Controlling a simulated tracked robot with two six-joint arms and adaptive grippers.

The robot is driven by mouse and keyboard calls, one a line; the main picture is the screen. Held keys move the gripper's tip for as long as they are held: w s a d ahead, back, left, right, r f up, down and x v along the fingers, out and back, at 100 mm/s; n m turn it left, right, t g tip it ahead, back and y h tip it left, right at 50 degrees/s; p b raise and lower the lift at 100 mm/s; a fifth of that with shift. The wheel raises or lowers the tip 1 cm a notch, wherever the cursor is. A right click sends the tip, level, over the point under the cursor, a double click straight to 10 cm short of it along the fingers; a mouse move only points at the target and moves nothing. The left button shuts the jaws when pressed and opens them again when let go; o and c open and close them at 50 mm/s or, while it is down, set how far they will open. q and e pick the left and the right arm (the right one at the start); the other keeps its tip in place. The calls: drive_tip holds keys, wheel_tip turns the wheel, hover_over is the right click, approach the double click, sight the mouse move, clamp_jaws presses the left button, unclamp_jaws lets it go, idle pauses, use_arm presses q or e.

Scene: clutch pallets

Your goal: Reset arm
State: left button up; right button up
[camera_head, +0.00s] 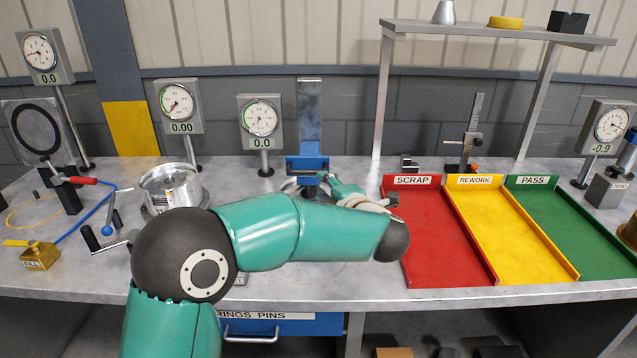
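My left arm comes in from the lower left, its teal links bending over the front of the bench. My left gripper (318,184) is small and partly hidden behind my own forearm, near the foot of the blue press (308,162) at the middle of the bench. I cannot see its fingers well enough to tell whether it is open or shut, or whether it holds anything. My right gripper does not show.
Red (440,240), yellow (508,225) and green (575,215) trays, marked SCRAP, REWORK and PASS, lie right of my arm and look empty. A round metal fixture (172,186) stands left. A shelf (500,33) spans the back right. Dial gauges (260,116) line the back.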

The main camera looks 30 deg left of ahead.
use_arm(q)
drive_tip(key=shift+s+d, duration=0.25)
drive_tip(key=shift+d, duration=0.05)
drive_tip(key=shift+r, duration=0.15)
